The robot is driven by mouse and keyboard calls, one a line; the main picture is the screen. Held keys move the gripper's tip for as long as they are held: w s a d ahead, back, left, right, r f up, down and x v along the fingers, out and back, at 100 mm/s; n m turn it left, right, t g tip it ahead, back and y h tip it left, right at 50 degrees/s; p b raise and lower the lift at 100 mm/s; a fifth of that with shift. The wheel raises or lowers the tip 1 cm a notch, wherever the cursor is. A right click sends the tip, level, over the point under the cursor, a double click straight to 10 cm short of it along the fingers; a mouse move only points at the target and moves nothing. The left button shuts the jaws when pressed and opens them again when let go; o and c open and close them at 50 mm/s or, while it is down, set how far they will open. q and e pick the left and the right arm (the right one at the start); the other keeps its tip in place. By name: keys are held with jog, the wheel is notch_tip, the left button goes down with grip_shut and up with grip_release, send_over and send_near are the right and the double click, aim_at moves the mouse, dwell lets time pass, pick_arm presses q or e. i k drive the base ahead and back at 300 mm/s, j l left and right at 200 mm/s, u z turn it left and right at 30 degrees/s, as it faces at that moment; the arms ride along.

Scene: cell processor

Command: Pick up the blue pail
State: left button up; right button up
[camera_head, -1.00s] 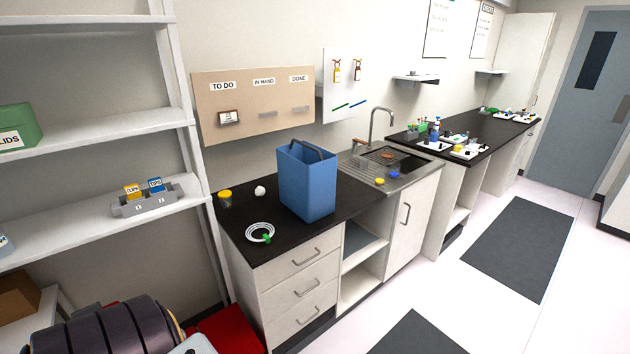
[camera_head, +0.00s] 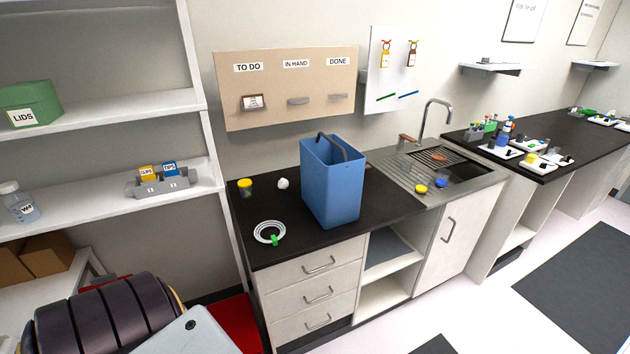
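The blue pail (camera_head: 333,186) stands upright on the black counter (camera_head: 268,206), left of the sink. Its dark handle arches over the open top. Part of my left arm shows at the bottom left, well short of the counter. Neither of my grippers is in view, and nothing touches the pail.
A white ring-shaped dish (camera_head: 269,232) with a green item, a yellow-lidded jar (camera_head: 245,188) and a white lump (camera_head: 283,183) lie left of the pail. The sink (camera_head: 457,172) and its tap (camera_head: 437,112) are to the right. White shelves (camera_head: 110,210) stand at left.

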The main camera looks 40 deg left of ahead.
aim_at(332, 171)
jog(key=i+u, duration=0.2)
jog(key=u, duration=0.25)
jog(key=i+u, duration=0.2)
jog(key=u, duration=0.2)
jog(key=i+u, duration=0.15)
jog(key=u, duration=0.3)
jog(key=i+l+u, duration=0.15)
jog(key=u, duration=0.3)
jog(key=i+l+u, duration=0.25)
jog(key=u, duration=0.15)
